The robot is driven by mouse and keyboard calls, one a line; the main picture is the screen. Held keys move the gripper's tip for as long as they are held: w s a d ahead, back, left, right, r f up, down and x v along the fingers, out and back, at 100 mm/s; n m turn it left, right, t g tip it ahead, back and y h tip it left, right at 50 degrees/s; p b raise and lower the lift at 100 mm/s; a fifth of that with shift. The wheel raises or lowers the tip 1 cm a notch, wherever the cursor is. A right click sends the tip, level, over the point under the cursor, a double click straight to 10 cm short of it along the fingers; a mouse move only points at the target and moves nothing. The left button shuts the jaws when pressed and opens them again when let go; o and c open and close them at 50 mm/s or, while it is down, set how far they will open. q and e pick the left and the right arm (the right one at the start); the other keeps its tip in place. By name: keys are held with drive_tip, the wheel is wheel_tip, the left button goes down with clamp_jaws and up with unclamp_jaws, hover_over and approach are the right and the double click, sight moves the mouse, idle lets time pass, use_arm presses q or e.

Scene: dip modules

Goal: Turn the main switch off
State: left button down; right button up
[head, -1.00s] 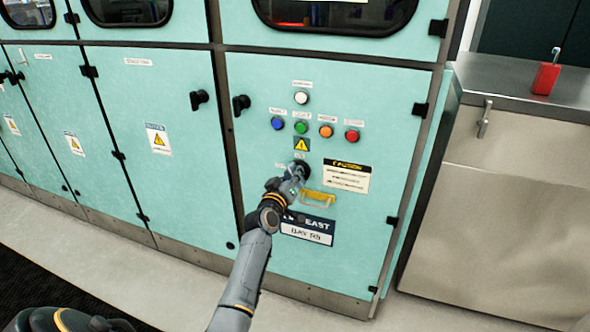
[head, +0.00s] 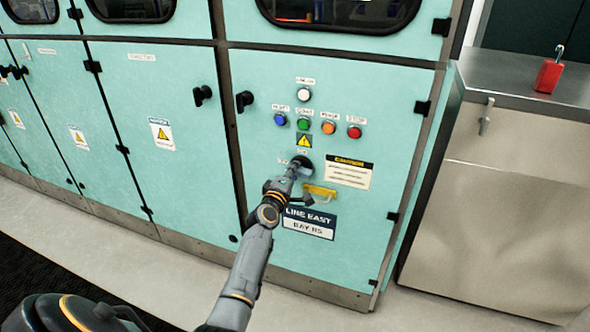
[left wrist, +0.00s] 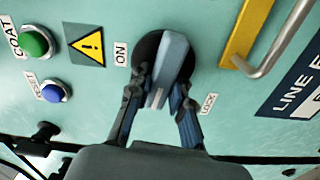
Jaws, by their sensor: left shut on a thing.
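The main switch is a grey-blue lever on a round black dial (head: 306,163) on the teal cabinet door. My left gripper (left wrist: 158,98) is shut on the lever, one finger on each side. In the head view, the left gripper (head: 294,169) reaches the dial and partly covers it. My right gripper is not in view.
Blue, green, orange and red buttons (head: 303,124) and a white one sit above the switch. A red padlock (head: 549,75) stands on the metal bench at right.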

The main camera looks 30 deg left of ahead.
use_arm(q)
drive_tip(key=shift+f+n, duration=0.1)
drive_tip(key=shift+n, duration=0.7)
drive_tip(key=c, duration=1.2)
unclamp_jaws()
drive_tip(key=shift+s, duration=0.1)
drive_tip(key=v, duration=1.2)
drive_tip(key=shift+a+f, duration=0.1)
